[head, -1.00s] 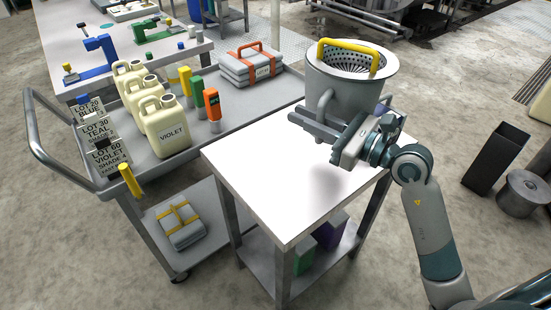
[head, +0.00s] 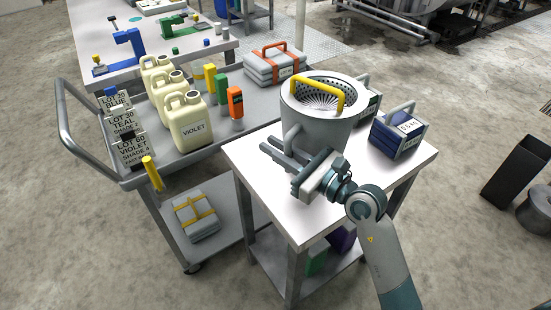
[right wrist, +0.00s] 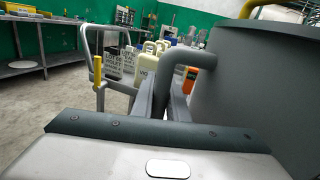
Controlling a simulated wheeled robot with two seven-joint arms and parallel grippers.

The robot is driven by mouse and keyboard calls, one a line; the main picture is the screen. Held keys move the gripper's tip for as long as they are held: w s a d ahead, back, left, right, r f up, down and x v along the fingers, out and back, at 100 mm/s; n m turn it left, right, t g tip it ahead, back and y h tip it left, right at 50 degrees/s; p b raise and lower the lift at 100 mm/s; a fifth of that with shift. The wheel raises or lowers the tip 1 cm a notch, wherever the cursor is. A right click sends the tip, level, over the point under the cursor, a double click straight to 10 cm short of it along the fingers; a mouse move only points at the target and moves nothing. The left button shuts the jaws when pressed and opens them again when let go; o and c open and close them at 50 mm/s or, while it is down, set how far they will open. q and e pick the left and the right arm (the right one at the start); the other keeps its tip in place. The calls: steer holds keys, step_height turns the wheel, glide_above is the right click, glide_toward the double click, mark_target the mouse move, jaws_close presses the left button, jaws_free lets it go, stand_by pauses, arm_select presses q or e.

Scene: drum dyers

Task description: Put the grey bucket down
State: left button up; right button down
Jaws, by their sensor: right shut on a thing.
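The grey bucket (head: 332,132) is upright over the white-topped table (head: 300,217), with a perforated basket and a yellow handle (head: 317,92) at its top. My right gripper (head: 283,152) is shut on the bucket's grey side handle (head: 292,140), on its near left side. In the right wrist view the bucket wall (right wrist: 265,100) fills the right side, and the side handle (right wrist: 190,58) runs down to the fingers. The bucket's base is partly hidden by my gripper, so I cannot tell whether it touches the tabletop. My left gripper is not in view.
The trolley (head: 180,160) at left carries cream jugs (head: 187,122) and an orange-strapped bundle (head: 276,64). The table's near part is clear.

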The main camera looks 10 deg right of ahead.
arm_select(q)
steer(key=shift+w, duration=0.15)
arm_select(e)
step_height(320, 180, down, 4)
steer(key=shift+b, duration=0.3)
steer(key=c, duration=1.7)
jaws_free()
steer(key=shift+f, duration=0.1)
steer(key=shift+c, duration=0.2)
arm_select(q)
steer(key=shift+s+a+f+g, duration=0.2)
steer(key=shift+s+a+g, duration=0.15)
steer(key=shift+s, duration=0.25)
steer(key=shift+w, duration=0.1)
arm_select(e)
steer(key=shift+s, duration=0.1)
